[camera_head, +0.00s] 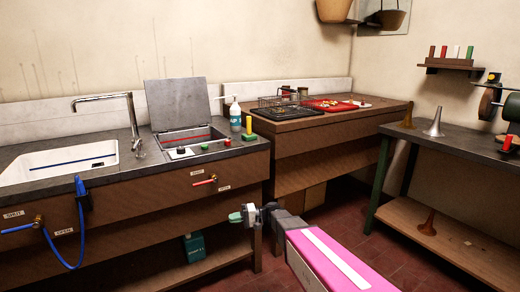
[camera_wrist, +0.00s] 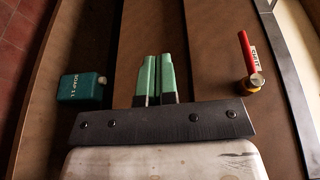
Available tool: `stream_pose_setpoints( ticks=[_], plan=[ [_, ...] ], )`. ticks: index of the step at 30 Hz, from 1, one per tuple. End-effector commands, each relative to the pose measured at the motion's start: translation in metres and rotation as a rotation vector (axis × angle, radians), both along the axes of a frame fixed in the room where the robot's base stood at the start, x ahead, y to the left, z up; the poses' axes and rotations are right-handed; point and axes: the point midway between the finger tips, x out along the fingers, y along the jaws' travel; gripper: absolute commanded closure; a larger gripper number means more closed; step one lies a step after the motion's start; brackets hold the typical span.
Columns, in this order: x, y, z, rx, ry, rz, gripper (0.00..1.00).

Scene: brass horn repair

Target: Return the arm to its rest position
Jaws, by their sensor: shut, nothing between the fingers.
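My gripper (camera_head: 243,215) is in the lower middle of the head view, at the end of my pink arm, in front of the sink bench's right end. In the wrist view its two green fingers (camera_wrist: 158,62) lie side by side, shut, with nothing held between them. The brown wooden bench shows behind the fingers. A teal bottle (camera_wrist: 83,88) is left of them and a red-handled valve (camera_wrist: 250,58) is right of them, both apart from the gripper.
The bench holds a white sink (camera_head: 60,160) and an open-lidded basin (camera_head: 190,138). A blue hose (camera_head: 62,255) hangs at its front. A second bench (camera_head: 320,118) carries trays. A grey-topped table (camera_head: 455,142) with metal cones stands right. Red tile floor shows between them.

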Motion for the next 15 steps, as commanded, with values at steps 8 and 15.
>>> stream_pose_setpoints(
  ticks=[8, 15],
  plan=[
    [-0.051, -0.083, -0.048, -0.530, -0.012, -0.031, 1.00],
    [-0.086, -0.176, -0.076, -0.977, -0.048, -0.097, 1.00]
  ],
)
